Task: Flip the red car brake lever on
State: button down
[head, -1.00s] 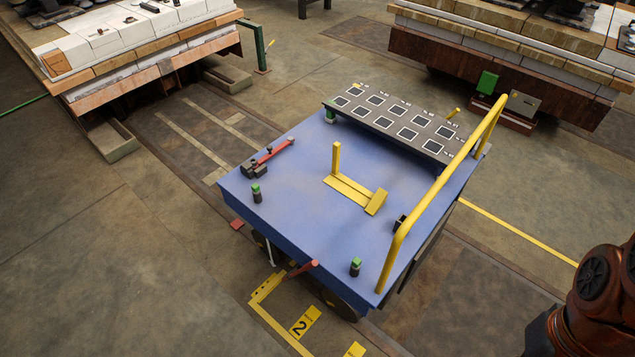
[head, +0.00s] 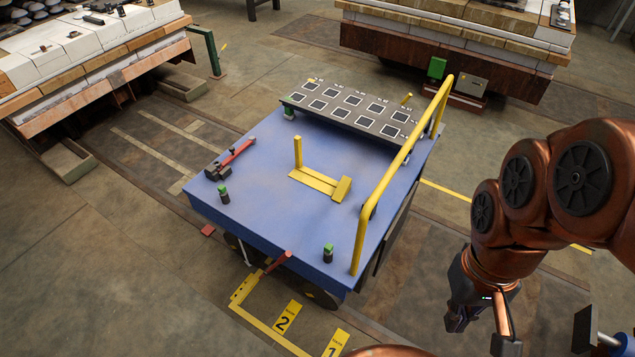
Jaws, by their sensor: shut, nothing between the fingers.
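A blue cart (head: 265,215) stands on the floor in the middle of the head view. A short red lever (head: 278,262) sticks out at a slant from its near side, low by the wheels. A longer red bar (head: 237,153) lies on the cart's top at the left edge, in a dark mount. I cannot tell for certain which of the two is the brake lever. My gripper (head: 458,322) hangs at the lower right, pointing down, shut and empty. It is right of the cart and well apart from both red parts. Its fingertips are small and dark.
A yellow handrail (head: 400,180) runs along the cart's right side, between my arm and the cart top. A dark panel with white-edged squares (head: 350,104) lies at the back.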

aim_at(275, 264)
jog(key=z, duration=0.65)
jog(key=k, duration=1.25)
jog(key=u, duration=1.7)
